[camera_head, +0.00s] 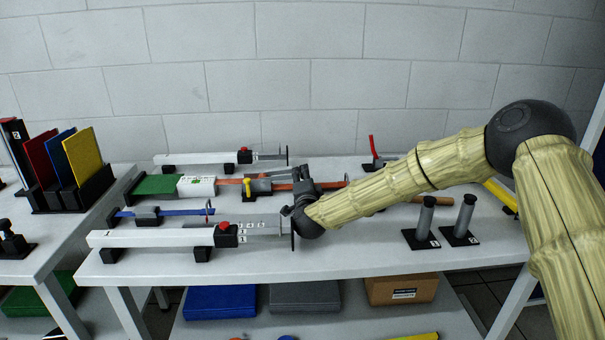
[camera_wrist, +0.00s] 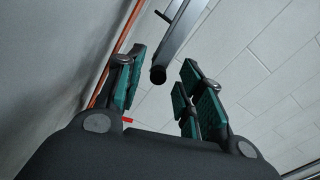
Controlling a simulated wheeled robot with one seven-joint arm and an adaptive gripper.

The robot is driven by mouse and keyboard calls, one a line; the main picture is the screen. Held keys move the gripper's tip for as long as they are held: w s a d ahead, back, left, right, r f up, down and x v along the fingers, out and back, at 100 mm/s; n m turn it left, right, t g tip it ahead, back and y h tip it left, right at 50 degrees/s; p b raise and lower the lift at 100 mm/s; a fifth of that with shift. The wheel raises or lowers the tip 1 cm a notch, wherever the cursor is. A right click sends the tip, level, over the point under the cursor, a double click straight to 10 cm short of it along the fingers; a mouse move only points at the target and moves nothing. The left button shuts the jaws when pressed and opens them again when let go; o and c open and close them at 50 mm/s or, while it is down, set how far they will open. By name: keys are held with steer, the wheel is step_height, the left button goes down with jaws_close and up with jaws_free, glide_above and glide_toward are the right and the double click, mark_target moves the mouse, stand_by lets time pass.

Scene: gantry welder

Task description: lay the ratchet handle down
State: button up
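A grey bar, which looks like the ratchet handle (camera_head: 280,173), stretches from the ratchet toward my gripper (camera_head: 301,188), low over the bench. In the wrist view the handle (camera_wrist: 181,38) comes down from the top and its black end sits between the fingers of my gripper (camera_wrist: 158,82). The fingers with teal pads are apart, and gaps show on both sides of the handle. The strap (camera_wrist: 117,60) passes behind the left finger. The handle's exact tilt is hard to tell.
Long white clamps with red knobs lie behind and in front (camera_head: 150,238) of the strap. A blue bar (camera_head: 180,212) lies between. Two dark cylinders on black bases (camera_head: 425,218) stand to the right. Coloured panels (camera_head: 82,155) stand in a rack at left.

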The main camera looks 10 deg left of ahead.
steer(key=shift+v, duration=3.1)
